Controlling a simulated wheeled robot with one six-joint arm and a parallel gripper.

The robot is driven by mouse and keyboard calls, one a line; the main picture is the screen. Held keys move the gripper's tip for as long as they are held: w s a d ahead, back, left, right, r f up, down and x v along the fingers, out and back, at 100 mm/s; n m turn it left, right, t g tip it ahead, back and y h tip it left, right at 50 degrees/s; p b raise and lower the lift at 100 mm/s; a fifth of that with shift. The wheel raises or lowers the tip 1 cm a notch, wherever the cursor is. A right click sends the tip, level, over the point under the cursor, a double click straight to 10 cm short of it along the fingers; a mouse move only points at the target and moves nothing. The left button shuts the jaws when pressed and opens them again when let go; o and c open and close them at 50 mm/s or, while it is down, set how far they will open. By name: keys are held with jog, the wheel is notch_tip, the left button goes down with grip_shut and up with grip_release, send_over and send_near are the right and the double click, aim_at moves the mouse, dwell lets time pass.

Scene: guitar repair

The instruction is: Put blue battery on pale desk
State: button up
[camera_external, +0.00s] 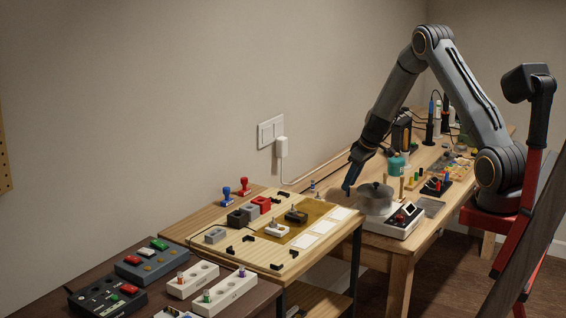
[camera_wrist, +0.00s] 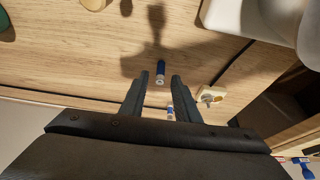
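In the wrist view my gripper (camera_wrist: 160,76) is open, with its two dark fingers apart. A small blue battery (camera_wrist: 160,68) with a silvery end shows in the gap between the fingertips, and neither finger touches it in the picture. Its height relative to the fingertips is hard to judge. A second blue and white piece (camera_wrist: 170,112) shows lower between the fingers. In the external view my gripper (camera_external: 347,188) points down over the right light-wood desk (camera_external: 335,172), left of a round grey pot. The other pale wooden desk (camera_external: 190,233) stands to the left.
The grey round pot (camera_external: 375,198) and a white device (camera_external: 395,222) stand close to my gripper. The left desk holds a yellow mat (camera_external: 310,215), grey blocks and black corner pieces. A dark table (camera_external: 60,297) with battery holders is at the front left. Bare wood (camera_wrist: 60,50) shows in the wrist view.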

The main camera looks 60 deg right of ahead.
jog(key=b+v, duration=0.3)
jog(key=v, duration=0.8)
jog(key=s+a+r+g, duration=0.1)
jog(key=s+a, duration=0.3)
jog(key=a, duration=0.6)
jog(key=s+a+g, duration=0.1)
jog(key=s+a, duration=0.3)
jog(key=a, duration=0.6)
jog(key=s+a+f+g, duration=0.1)
jog(key=s+a, duration=1.2)
jog(key=s, duration=0.3)
jog(key=shift+g, duration=0.4)
